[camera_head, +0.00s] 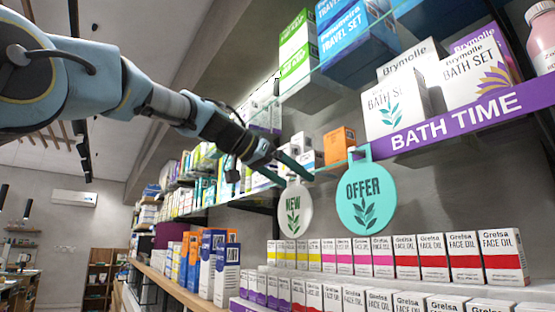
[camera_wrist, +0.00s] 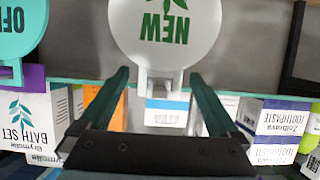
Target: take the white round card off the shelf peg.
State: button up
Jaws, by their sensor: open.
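The white round card (camera_head: 294,211) reads "NEW" with a green leaf print and hangs from the edge of the upper shelf in the head view. In the wrist view the card (camera_wrist: 165,35) appears upside down, with its narrow white neck (camera_wrist: 160,80) at the shelf edge. My gripper (camera_head: 292,177) is at the top of the card in the head view. In the wrist view my gripper (camera_wrist: 160,80) is open, its two green fingers on either side of the neck with a gap on each side. The peg itself cannot be made out.
A teal round "OFFER" card (camera_head: 366,203) hangs just right of the white card. Boxes, including an orange one (camera_head: 339,146), stand on the shelf behind my gripper. A purple "BATH TIME" strip (camera_head: 460,117) runs along the shelf edge. Face oil boxes (camera_head: 447,257) line the shelf below.

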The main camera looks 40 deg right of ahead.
jog(key=shift+p+x, duration=0.7)
jog(key=shift+x, duration=1.15)
jog(key=shift+c, duration=0.2)
jog(key=c, duration=1.4)
